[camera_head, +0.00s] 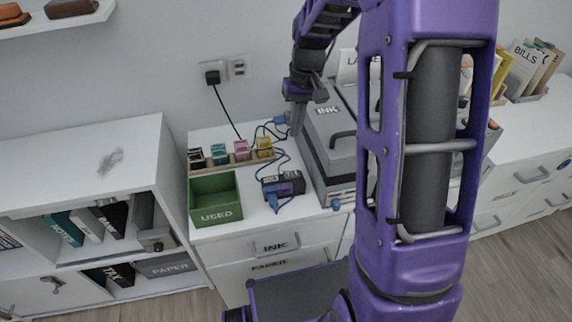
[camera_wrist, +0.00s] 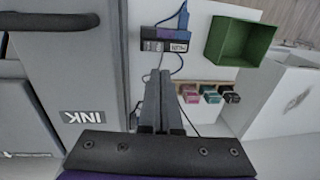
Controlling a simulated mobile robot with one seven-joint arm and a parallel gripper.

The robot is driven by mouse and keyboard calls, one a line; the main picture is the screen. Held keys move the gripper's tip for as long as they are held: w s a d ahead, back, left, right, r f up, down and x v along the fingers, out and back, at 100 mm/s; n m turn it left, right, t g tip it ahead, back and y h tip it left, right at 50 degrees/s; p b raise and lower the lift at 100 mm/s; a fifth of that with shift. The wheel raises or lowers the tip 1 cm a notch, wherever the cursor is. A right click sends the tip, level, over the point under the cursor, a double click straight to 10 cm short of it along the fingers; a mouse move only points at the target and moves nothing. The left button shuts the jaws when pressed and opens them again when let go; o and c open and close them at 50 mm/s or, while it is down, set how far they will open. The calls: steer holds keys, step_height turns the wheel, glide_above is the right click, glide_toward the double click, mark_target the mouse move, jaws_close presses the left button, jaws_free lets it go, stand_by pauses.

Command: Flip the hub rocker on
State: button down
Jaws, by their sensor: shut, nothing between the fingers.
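The hub (camera_head: 284,187) is a small dark box with a purple-blue part and pale labels, lying on the white desk top with blue cables around it. It also shows at the top of the wrist view (camera_wrist: 166,40). Its rocker is too small to make out, so I cannot tell its position. My gripper (camera_head: 297,132) points down beside the left side of the grey printer, behind the hub and apart from it. In the wrist view my gripper's fingers (camera_wrist: 160,76) are together and empty, with their tips short of the hub.
The grey printer (camera_head: 325,125) with an INK lid stands right of the hub. A green USED bin (camera_head: 215,212) stands to its left. Ink cartridges in a wooden rack (camera_head: 240,160) are behind. A black plug (camera_head: 212,77) sits in the wall socket. Bare desk lies in front of the hub.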

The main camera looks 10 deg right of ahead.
mark_target(288, 174)
steer(key=f, duration=0.4)
steer(key=a+f+b, duration=0.1)
steer(key=f, duration=0.4)
steer(key=f+b, duration=0.1)
steer(key=f, duration=0.4)
steer(key=shift+a, duration=0.4)
steer(key=shift+f+h, duration=0.2)
steer(key=shift+h, duration=0.1)
steer(key=shift+d+r, duration=0.25)
steer(key=shift+d, duration=0.5)
steer(key=shift+r, duration=0.1)
step_height(288, 174, up, 14)
steer(key=a+p, duration=0.1)
steer(key=p, duration=0.3)
steer(key=shift+a, duration=0.35)
